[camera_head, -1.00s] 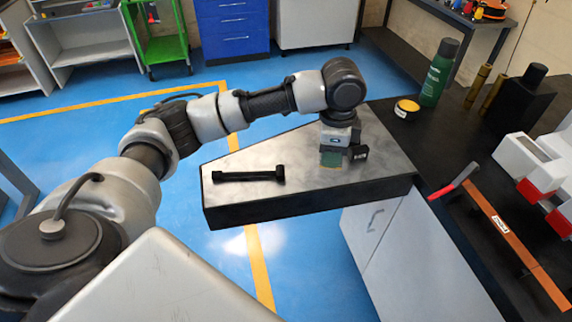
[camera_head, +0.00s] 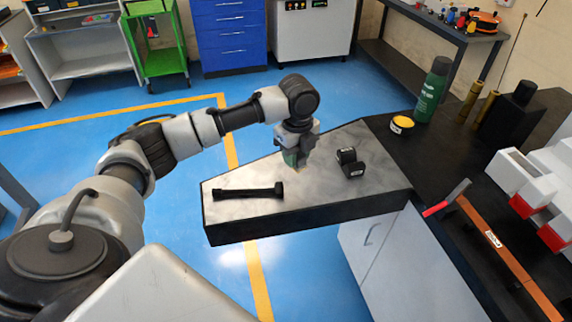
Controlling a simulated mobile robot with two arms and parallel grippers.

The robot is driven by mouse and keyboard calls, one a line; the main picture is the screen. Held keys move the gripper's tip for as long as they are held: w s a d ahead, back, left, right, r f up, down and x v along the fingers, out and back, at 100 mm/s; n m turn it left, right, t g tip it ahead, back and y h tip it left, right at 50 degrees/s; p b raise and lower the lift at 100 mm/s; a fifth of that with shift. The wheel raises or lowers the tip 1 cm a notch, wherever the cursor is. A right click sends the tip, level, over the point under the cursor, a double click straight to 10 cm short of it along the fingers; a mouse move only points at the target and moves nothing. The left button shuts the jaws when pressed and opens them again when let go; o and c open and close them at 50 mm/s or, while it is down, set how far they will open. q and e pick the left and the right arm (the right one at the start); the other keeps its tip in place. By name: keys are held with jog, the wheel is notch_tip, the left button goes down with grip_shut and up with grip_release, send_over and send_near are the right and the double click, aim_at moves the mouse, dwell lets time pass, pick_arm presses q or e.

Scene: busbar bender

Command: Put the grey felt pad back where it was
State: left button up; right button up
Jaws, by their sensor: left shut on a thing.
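My left gripper (camera_head: 294,158) is over the middle of the grey marbled slab (camera_head: 238,173). It is shut on a small greenish piece (camera_head: 291,158) with a tan edge, which the fingers partly hide. I cannot tell whether this piece touches the slab, nor whether it is the felt pad. I cannot make out a clearly grey felt pad elsewhere. My right gripper is not in view.
A black block (camera_head: 350,163) with a white label stands on the slab, right of the gripper. A black bar-shaped tool (camera_head: 248,192) lies on its left. The dark bench (camera_head: 410,150) holds a green spray can (camera_head: 431,92), a yellow-topped tin (camera_head: 402,124) and a red-handled tool (camera_head: 437,208).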

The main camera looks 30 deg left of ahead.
pick_arm(q)
jog(key=shift+s+a+f, duration=0.25)
jog(key=shift+a+f, duration=0.15)
jog(key=shift+a, duration=0.15)
jog(key=shift+s+a+f, duration=0.2)
jog(key=shift+a+f, duration=0.2)
jog(key=shift+a, duration=0.15)
notch_tip(320, 180, down, 3)
jog(key=shift+f+p, duration=0.15)
jog(key=shift+p, duration=0.7)
jog(key=shift+f, duration=0.35)
jog(key=shift+f, duration=0.1)
jog(key=o, duration=0.9)
